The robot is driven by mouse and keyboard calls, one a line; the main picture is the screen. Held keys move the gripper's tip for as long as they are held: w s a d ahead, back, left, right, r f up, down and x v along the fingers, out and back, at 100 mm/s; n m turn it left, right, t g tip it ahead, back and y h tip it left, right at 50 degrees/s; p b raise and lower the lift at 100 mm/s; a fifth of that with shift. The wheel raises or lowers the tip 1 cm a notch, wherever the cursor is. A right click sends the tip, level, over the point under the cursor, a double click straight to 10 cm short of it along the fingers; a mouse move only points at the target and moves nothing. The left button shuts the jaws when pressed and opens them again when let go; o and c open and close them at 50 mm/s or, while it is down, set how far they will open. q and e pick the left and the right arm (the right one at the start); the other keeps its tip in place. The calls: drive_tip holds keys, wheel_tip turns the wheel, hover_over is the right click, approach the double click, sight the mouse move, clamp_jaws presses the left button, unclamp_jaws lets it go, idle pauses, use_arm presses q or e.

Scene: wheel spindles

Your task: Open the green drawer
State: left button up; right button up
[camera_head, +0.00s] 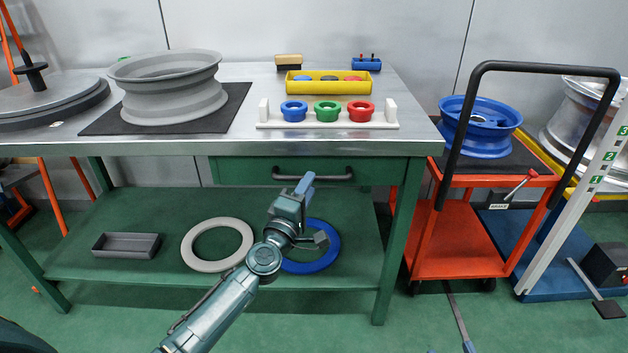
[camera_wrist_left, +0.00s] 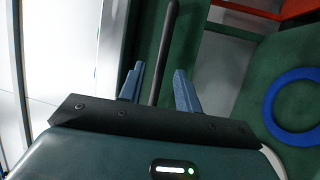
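The green drawer (camera_head: 235,170) is shut under the front edge of the workbench. Its dark bar handle (camera_head: 312,175) runs across its front, and my left gripper hides part of the drawer. My left gripper (camera_head: 306,184) is at the middle of the handle. In the left wrist view, its two blue fingers (camera_wrist_left: 158,85) stand apart, one on each side of the dark handle (camera_wrist_left: 166,45). I cannot tell whether either finger touches the bar. My right gripper is not in view.
The workbench (camera_head: 250,147) carries a grey wheel rim (camera_head: 172,95), a yellow bin (camera_head: 328,87) and colored rings. Its lower shelf (camera_head: 80,240) holds a grey ring (camera_head: 190,248), a blue ring (camera_head: 330,250) and a tray (camera_head: 127,245). An orange cart (camera_head: 450,245) stands right.

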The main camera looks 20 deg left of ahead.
use_arm(q)
drive_tip(key=shift+b+x, duration=0.35)
drive_tip(key=shift+x, duration=1.65)
drive_tip(key=shift+c, duration=0.4)
clamp_jaws()
